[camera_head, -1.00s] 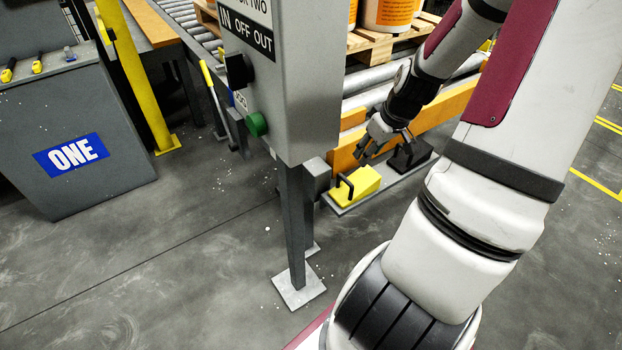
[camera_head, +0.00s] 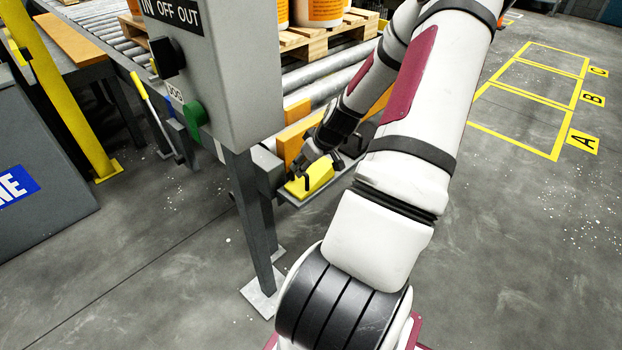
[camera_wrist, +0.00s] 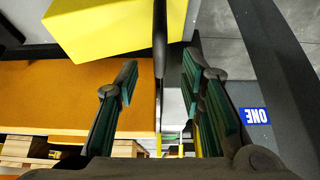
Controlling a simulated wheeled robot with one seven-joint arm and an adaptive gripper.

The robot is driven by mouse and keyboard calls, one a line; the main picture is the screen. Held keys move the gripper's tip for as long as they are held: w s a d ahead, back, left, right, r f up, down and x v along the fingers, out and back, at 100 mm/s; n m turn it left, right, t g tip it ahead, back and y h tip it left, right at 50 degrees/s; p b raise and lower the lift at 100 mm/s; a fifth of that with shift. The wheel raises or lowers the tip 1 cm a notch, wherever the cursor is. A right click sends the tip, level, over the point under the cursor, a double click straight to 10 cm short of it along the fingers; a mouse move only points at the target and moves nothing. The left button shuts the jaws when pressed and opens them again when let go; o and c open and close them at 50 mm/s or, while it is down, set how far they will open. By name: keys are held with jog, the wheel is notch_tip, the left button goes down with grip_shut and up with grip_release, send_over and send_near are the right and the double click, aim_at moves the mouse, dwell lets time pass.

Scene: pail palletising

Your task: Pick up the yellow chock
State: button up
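The yellow chock (camera_head: 318,177) sits on a low grey shelf (camera_head: 304,198) beside the conveyor in the head view. My gripper (camera_head: 321,163) is just above and over it, partly overlapping it in that view. In the wrist view the yellow chock (camera_wrist: 120,25) fills the upper left. Its black handle (camera_wrist: 160,38) stands edge-on, in line with the gap between the fingers of my gripper (camera_wrist: 161,78). The fingers are spread apart with green pads, and nothing is clamped. Whether the handle reaches in between the pads is hard to tell.
A grey control box (camera_head: 215,70) on a post (camera_head: 252,220) stands close left of the chock. An orange rail and roller conveyor (camera_head: 310,78) lie behind, with a pallet (camera_head: 325,38) of pails. Open floor with yellow marked bays (camera_head: 540,95) is at right.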

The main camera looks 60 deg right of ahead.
aim_at(310, 172)
jog(key=shift+b+x, duration=1.1)
jog(key=shift+x, duration=1.6)
jog(key=shift+s, duration=0.1)
jog(key=shift+c, duration=0.2)
grip_shut()
